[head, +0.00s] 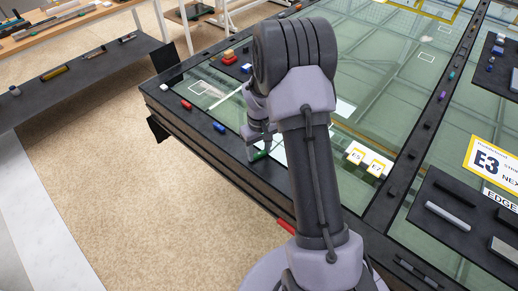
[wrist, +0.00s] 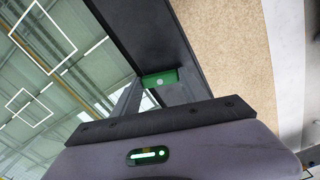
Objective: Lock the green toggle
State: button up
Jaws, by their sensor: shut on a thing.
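The green toggle (head: 260,155) sits on the dark near-left rail of the glazed frame (head: 205,136). In the wrist view the green toggle (wrist: 160,78) is a small green block with a pale round spot, lying across the dark rail by the glass edge. My gripper (head: 257,146) reaches down onto it from above and is shut on it. I cannot tell the toggle's exact turn.
A blue toggle (head: 219,127) and a red toggle (head: 186,104) sit farther along the same rail. Another red piece (head: 286,226) shows nearer, beside my arm. A dark tray (head: 458,215) with grey bars lies at right. Open floor (head: 120,190) lies left of the frame.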

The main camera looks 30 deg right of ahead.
aim_at(259, 153)
jog(key=shift+r+n+p, duration=0.1)
jog(key=shift+n+p, duration=0.3)
jog(key=shift+n, duration=1.4)
jog(key=o, duration=1.4)
notch_tip(259, 153, up, 17)
jog(key=p, duration=0.3)
jog(key=shift+r, duration=0.15)
